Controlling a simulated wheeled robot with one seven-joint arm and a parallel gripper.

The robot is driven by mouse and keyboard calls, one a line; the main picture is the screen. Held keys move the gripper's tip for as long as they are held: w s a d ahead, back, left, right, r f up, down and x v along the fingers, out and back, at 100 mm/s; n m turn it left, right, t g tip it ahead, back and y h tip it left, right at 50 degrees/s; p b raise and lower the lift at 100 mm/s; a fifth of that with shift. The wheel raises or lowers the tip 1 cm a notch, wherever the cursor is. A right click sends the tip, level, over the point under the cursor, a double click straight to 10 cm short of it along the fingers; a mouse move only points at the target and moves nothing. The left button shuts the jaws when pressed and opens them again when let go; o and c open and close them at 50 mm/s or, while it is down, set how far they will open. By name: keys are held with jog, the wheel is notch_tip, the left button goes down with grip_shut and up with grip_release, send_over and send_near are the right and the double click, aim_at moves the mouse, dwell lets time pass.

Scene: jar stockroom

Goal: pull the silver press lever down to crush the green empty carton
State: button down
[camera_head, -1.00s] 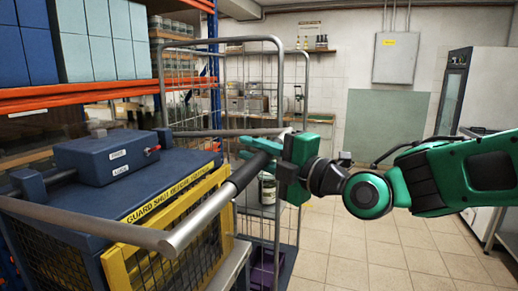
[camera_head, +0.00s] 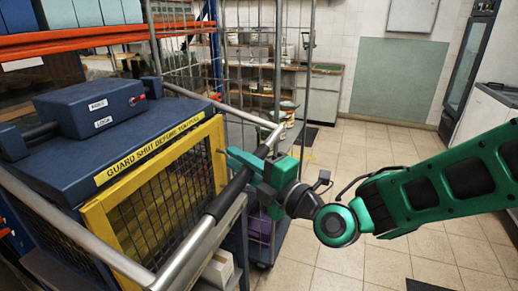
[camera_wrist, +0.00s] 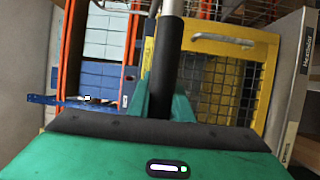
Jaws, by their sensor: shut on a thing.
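The silver press lever (camera_head: 188,252) is a U-shaped bar across the front of the blue press (camera_head: 60,165). My gripper (camera_head: 256,168) is shut on its black grip sleeve (camera_head: 229,194), near the right end of the front bar. In the wrist view the sleeve (camera_wrist: 166,60) runs between my green fingers (camera_wrist: 165,104). The front bar hangs in front of the yellow mesh guard (camera_head: 150,160), which looks shut. I cannot make out the green carton; the mesh and the press hide the inside.
A wire cage trolley (camera_head: 277,80) stands just behind my gripper. A shelf rack with an orange beam (camera_head: 75,47) is at the left. A pale box (camera_head: 217,268) sits low beside the press. The tiled floor (camera_head: 370,150) at the right is mostly clear.

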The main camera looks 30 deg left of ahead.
jog(key=shift+f, duration=0.3)
jog(key=c, duration=1.6)
grip_release()
jog(key=shift+r, duration=0.1)
jog(key=shift+d, duration=0.15)
jog(key=shift+v, duration=5.3)
jog(key=shift+w, duration=0.15)
